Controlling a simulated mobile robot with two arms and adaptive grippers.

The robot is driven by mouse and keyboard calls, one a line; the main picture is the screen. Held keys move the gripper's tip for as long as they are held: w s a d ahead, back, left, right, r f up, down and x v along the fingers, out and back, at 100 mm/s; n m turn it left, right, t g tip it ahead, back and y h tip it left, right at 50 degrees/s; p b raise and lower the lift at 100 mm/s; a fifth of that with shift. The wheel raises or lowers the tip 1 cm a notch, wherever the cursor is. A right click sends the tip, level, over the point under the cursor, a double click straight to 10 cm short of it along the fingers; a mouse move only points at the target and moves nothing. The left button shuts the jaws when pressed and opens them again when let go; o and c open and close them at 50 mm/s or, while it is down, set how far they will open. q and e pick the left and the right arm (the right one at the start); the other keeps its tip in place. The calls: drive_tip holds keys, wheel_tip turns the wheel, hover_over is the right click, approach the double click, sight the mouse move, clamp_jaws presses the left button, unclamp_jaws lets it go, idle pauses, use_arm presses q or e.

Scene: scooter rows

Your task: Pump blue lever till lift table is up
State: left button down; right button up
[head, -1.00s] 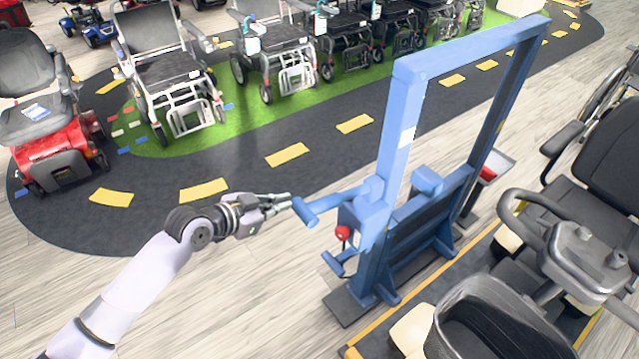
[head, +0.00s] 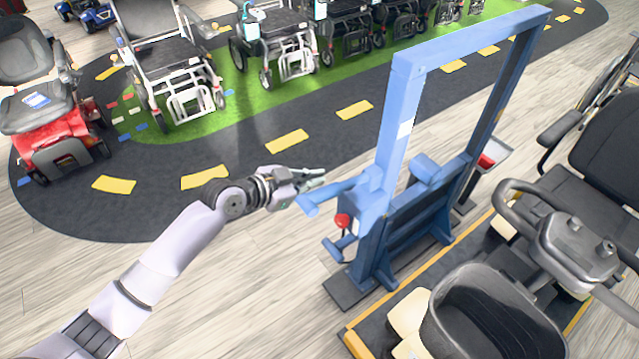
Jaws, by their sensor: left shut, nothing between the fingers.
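The blue lever (head: 338,191) sticks out to the left from the blue upright frame (head: 394,140), with a short crossbar grip (head: 307,204) at its end. My left gripper (head: 316,178) is at the grip end, just above and behind the lever in the head view. Its fingers are shut with nothing between them; I cannot tell whether they touch the lever. The lift table (head: 378,316) has a dark top with a yellow edge and sits low, beside the frame. A scooter stands on it and hides much of it. My right gripper is not in view.
A red knob (head: 342,220) and a blue pedal (head: 338,247) sit below the lever. The scooter (head: 490,315) stands at the right. Wheelchairs (head: 170,70) line the green strip at the back, with a red scooter (head: 48,135) at left. The floor left of the frame is clear.

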sight(320, 198)
use_arm(q)
drive_tip(key=f, duration=0.1)
drive_tip(key=w+d+f, duration=0.1)
drive_tip(key=f, duration=0.1)
drive_tip(key=w+f+p, duration=0.1)
drive_tip(key=shift+d+f, duration=0.3)
drive_tip(key=shift+d, duration=0.05)
drive_tip(key=shift+a+f, duration=0.2)
drive_tip(key=shift+f, duration=0.15)
drive_tip(key=shift+w, duration=0.1)
drive_tip(key=shift+f, duration=0.1)
